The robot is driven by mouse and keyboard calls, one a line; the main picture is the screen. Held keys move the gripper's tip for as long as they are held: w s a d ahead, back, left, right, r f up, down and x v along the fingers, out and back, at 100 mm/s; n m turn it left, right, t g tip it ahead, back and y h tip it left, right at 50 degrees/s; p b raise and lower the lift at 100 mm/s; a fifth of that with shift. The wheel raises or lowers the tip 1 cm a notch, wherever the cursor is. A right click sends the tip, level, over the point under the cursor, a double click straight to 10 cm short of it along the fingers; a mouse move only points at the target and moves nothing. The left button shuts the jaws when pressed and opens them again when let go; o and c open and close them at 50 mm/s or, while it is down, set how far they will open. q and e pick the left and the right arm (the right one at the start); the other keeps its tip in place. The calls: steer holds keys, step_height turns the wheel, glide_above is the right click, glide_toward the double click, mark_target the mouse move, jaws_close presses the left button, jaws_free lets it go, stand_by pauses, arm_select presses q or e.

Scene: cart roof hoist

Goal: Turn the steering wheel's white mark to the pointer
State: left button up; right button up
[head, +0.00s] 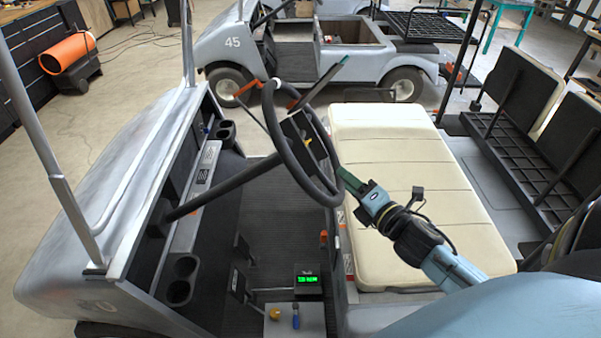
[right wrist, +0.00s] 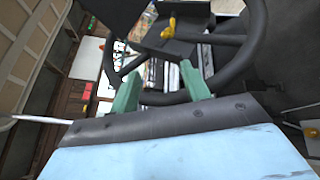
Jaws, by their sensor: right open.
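The black steering wheel (head: 281,128) stands tilted on its column over the cart's front footwell. A small white mark (head: 275,83) shows at the top of its rim. An orange piece (head: 247,88) lies just left of the mark; I cannot tell if it is the pointer. My right gripper (head: 350,182) is at the rim's lower right, on the seat side. In the right wrist view, its two green fingers (right wrist: 160,87) are apart, with the wheel's rim (right wrist: 240,65) close beyond them; contact is unclear.
The cream seat (head: 385,150) lies under and behind my right gripper. A grey roof post (head: 50,150) rises at the left. A box with a green display (head: 308,281) stands on the floor below the wheel. Another cart (head: 225,45) stands beyond.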

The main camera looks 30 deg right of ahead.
mark_target(307, 175)
steer(key=w+a+n+g+y+p, duration=0.1)
steer(key=w+a+n+y, duration=0.1)
steer(key=n+y, duration=0.2)
steer(key=w+a+r+n+g+y+p, duration=0.1)
steer(key=w+a+n+y, duration=0.1)
steer(key=n, duration=0.8)
steer(key=w+a+n+g+y+p, duration=0.1)
steer(key=w+a+n+y, duration=0.2)
steer(key=n+y, duration=0.2)
steer(key=shift+a+r+n+g+y, duration=0.3)
steer(key=shift+a+n, duration=0.1)
steer(key=shift+n, duration=0.6)
steer(key=shift+w+a+f+p, duration=0.15)
steer(key=shift+w+a+p, duration=0.15)
steer(key=shift+a, duration=0.05)
jaws_close()
